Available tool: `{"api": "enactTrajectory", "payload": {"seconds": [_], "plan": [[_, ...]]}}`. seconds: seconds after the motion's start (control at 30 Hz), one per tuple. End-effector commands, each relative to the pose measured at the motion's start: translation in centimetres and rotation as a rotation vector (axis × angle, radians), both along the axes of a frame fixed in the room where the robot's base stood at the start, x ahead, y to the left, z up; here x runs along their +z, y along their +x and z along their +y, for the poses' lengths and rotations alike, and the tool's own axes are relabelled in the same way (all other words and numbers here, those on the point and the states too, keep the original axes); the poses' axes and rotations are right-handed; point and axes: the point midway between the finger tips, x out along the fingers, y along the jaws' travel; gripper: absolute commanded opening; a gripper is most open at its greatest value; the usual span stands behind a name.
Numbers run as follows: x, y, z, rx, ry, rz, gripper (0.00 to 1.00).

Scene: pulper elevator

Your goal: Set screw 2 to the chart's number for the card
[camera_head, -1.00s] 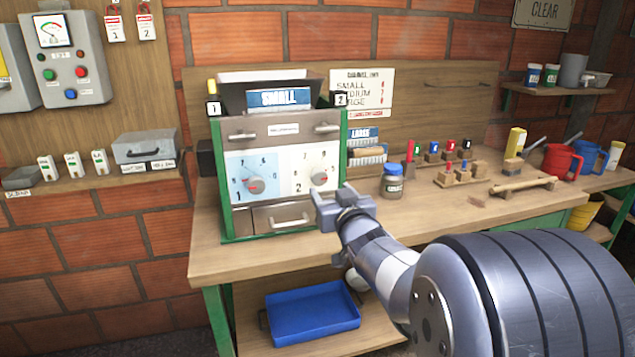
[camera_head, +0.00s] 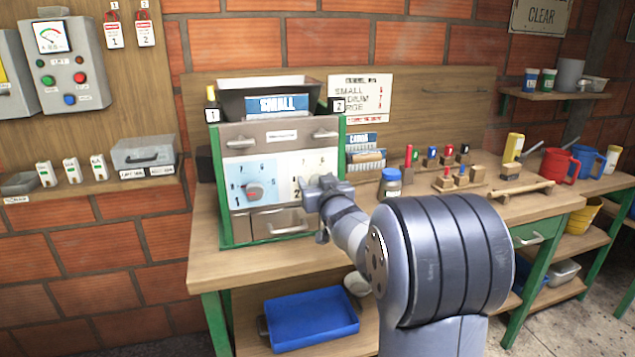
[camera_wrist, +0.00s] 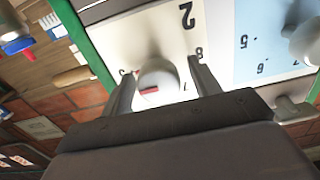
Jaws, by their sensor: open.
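The blue card (camera_head: 277,104) reads SMALL and stands at the front of the hopper on top of the machine. The white chart (camera_head: 362,97) behind it lists sizes with red numbers, too small to read surely. Screw 2, a round pale knob with a red mark, shows in the wrist view (camera_wrist: 158,78) on a white dial marked 2 (camera_wrist: 150,40). My gripper (camera_wrist: 163,68) is open, with one finger on each side of this knob; contact cannot be told. In the head view my gripper (camera_head: 322,190) covers most of the knob.
Screw 1 (camera_head: 254,191) sits on the light blue dial to the left. Drawer handles (camera_head: 288,228) lie below the dials. A blue-lidded jar (camera_head: 390,183) and pegged blocks (camera_head: 458,178) stand on the bench to the right. A blue tray (camera_head: 312,316) lies on the shelf below.

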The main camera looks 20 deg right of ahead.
Motion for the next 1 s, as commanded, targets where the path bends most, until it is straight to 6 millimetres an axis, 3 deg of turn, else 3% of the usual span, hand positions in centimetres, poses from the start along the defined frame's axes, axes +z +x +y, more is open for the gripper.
{"api": "enactTrajectory", "payload": {"seconds": [0.57, 1.0], "plan": [[0.01, -0.04, -0.01, 0.000, 0.000, 0.000, 0.15], [-0.23, -0.05, 0.05, 0.000, -0.100, 0.001, 0.15]]}}
